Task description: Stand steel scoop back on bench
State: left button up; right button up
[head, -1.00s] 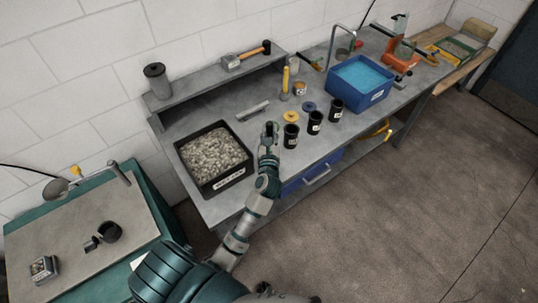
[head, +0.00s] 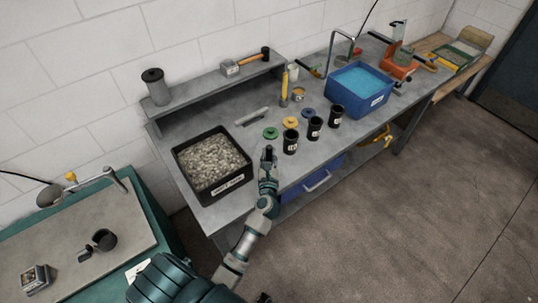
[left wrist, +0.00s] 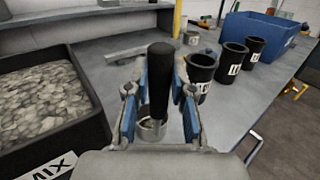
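The steel scoop shows in the left wrist view as an upright black handle (left wrist: 160,80) with a round steel bowl (left wrist: 151,130) below it. My left gripper (left wrist: 159,98) has its blue-padded fingers on both sides of the handle and is shut on it. In the head view my left gripper (head: 268,160) is at the front part of the grey bench (head: 235,207), right of the gravel tray, with the dark handle top between its fingers. The bowl is over the bench top; I cannot tell whether it touches. My right gripper is not in view.
A black tray of gravel (head: 247,178) stands close on the left. Three black cups (head: 314,127) and green (head: 270,133), yellow and blue lids stand to the right and behind. A blue tub (head: 358,103) is farther right. The bench's front edge is near.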

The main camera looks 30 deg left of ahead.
pick_arm(q)
jog(key=o, duration=0.4)
jog(key=shift+r, duration=0.15)
jog(key=b+v, duration=0.2)
jog(key=v, duration=1)
jog(key=shift+d, duration=0.15)
